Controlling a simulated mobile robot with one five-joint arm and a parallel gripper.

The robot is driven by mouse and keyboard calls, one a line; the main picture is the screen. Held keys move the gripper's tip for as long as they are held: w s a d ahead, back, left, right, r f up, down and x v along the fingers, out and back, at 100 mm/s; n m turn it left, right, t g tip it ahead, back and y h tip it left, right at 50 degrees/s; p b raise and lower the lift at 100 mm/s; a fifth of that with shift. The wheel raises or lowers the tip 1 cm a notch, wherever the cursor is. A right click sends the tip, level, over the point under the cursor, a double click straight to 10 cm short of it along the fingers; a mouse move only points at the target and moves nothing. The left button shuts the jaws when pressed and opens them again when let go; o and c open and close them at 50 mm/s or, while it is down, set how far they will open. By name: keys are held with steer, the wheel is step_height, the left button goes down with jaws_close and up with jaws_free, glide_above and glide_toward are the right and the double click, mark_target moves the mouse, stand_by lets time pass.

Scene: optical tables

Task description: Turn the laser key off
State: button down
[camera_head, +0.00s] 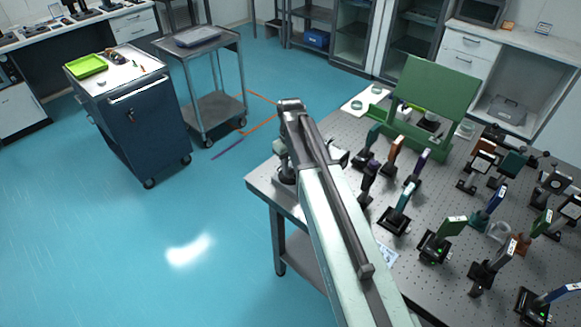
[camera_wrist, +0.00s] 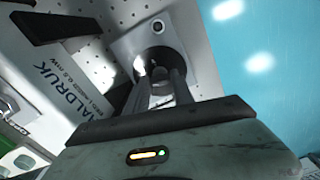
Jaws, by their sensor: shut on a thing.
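In the wrist view, the white laser housing (camera_wrist: 75,85) with a printed label fills the left side. Its grey end plate (camera_wrist: 128,42) carries a small round button or socket (camera_wrist: 157,27). The dark fingers of my gripper (camera_wrist: 165,75) reach the end plate just below it and are shut on the laser key. The key is mostly hidden between the fingertips, so its turn angle cannot be told. In the head view, my arm reaches over the near left corner of the optical table (camera_head: 262,184); the fingertips are hidden there.
Several mounted optics, such as one with a teal top (camera_head: 405,195), stand on the table to the right of my arm. A green panel (camera_head: 432,95) stands behind them. A blue cabinet (camera_head: 140,130) and a grey cart (camera_head: 213,110) stand left, with open floor before them.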

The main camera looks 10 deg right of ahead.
steer(key=shift+n, duration=1.3)
steer(key=c, duration=1.1)
jaws_free()
step_height(320, 180, up, 8)
steer(key=p, duration=0.8)
steer(key=shift+f, duration=0.15)
